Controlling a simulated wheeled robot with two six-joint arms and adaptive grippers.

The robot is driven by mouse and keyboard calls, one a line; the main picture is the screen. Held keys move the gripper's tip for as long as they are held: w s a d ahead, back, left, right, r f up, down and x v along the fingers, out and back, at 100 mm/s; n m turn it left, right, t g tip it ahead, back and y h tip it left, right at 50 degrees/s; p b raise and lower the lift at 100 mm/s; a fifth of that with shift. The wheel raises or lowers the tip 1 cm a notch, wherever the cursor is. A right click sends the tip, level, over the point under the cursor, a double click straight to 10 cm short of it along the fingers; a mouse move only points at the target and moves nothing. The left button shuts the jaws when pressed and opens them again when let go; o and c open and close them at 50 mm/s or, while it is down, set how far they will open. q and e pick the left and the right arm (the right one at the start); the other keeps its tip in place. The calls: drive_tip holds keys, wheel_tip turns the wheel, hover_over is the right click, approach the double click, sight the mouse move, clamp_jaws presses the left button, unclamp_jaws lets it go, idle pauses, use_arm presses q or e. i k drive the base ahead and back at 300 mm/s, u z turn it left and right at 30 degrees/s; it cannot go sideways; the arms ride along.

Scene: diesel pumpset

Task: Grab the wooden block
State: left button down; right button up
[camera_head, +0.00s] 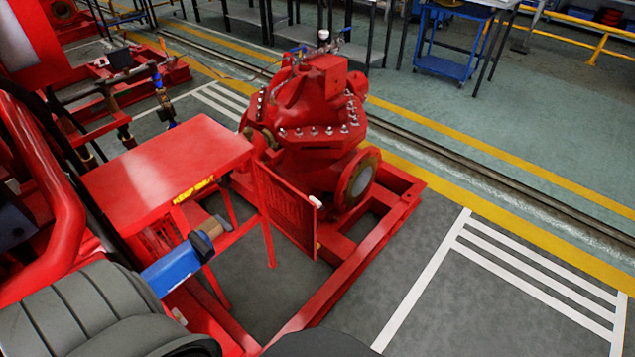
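I cannot make out a wooden block for certain in the head view. A small tan-grey shape (198,215) shows below the edge of the red box-like cover, partly hidden, and I cannot tell what it is. A small pale piece (316,201) sits at the upper edge of the red mesh guard; its material is unclear. Neither my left gripper nor my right gripper can be made out.
The red pump (312,100) stands on a red frame (343,290). A flat red cover (165,165) is left of it. A blue cylinder with a dark end (178,268) juts out below. Open grey floor (430,225) lies to the right.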

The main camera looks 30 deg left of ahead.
sight(213, 228)
drive_tip(key=i, duration=2.15)
drive_tip(key=u, duration=3.35)
drive_tip(key=k, duration=0.5)
drive_tip(key=u, duration=1.2)
drive_tip(key=i, duration=0.95)
drive_tip(key=z, duration=0.6)
